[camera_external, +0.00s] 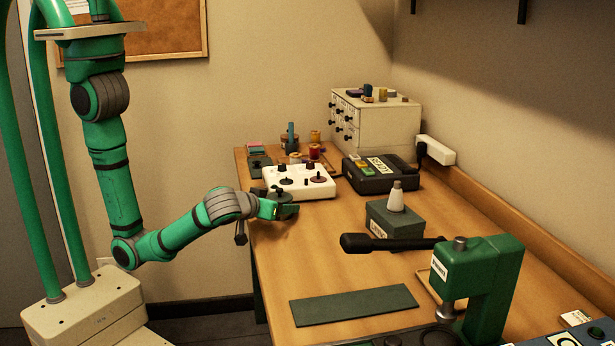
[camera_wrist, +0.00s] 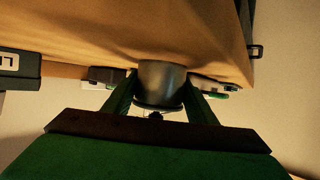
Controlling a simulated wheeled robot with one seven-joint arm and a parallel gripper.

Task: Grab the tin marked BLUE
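A dark, rounded tin (camera_wrist: 161,82) sits between the two fingers of my gripper (camera_wrist: 158,100) in the wrist view. The fingers flank it closely on both sides, but I cannot tell whether they press on it. No BLUE marking shows on the part I see. In the external view my gripper (camera_external: 283,207) is at the left edge of the table, just in front of the white box with dark knobs (camera_external: 310,190). A small dark shape at the fingers there is partly hidden. I cannot read BLUE anywhere.
A grey labelled box (camera_external: 377,222) with a pale cone on it stands right of my gripper. A black case (camera_external: 366,181) and spools lie behind. A green press (camera_external: 490,290) with a black lever stands in front. A dark mat (camera_external: 353,305) lies flat; bare wood surrounds it.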

